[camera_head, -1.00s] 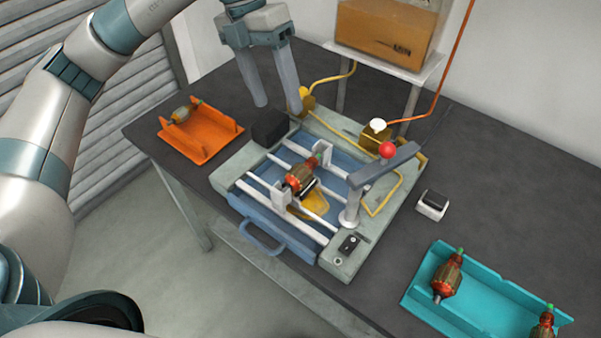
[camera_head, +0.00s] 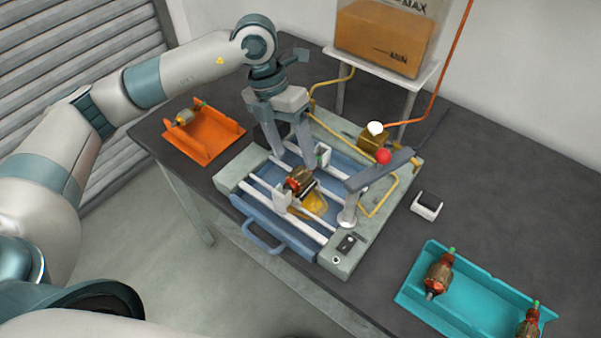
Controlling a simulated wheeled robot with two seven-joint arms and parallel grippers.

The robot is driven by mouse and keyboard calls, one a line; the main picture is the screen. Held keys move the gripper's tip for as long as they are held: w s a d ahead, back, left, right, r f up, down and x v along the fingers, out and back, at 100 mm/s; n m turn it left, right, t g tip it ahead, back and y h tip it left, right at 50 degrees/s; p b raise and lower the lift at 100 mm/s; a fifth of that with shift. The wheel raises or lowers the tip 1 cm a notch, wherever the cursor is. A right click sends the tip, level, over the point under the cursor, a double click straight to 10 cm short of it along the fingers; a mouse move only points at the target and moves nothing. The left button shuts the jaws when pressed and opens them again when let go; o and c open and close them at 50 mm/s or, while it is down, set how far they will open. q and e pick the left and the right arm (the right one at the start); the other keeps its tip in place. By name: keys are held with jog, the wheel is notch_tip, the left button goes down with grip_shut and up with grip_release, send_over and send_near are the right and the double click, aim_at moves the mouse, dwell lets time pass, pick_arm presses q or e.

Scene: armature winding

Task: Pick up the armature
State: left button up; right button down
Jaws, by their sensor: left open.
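A red-brown armature (camera_head: 298,181) lies across white supports on the rails of the winding machine (camera_head: 352,258), near the middle of the table. My left gripper (camera_head: 295,160) points down just behind and above this armature, with its fingers apart. One finger hides the armature's far end, and I cannot tell whether it touches. Two more armatures lie in the teal tray at the lower right, one at its left end (camera_head: 440,273) and one at its right end (camera_head: 529,322). Another armature (camera_head: 186,117) rests in the orange tray. My right gripper is not in view.
The orange tray (camera_head: 222,131) stands left of the machine and the teal tray (camera_head: 478,306) at the lower right. A small black-topped block (camera_head: 427,204) stands nearby. A cardboard box (camera_head: 380,37) sits behind.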

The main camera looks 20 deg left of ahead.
aim_at(298, 170)
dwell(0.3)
pick_arm(q)
jog(key=shift+s+d+f+p, duration=0.2)
jog(key=shift+s+f+p, duration=0.05)
jog(key=shift+f+p, duration=0.35)
jog(key=p+x, duration=0.1)
jog(key=x, duration=0.2)
jog(key=shift+s+r+p, duration=0.1)
jog(key=shift+s+p, duration=0.1)
jog(key=shift+p, duration=0.15)
jog(key=shift+d+f, duration=0.1)
jog(key=shift+f, duration=0.4)
jog(key=c, duration=1.4)
jog(key=shift+r, duration=0.15)
jog(key=shift+c, duration=0.2)
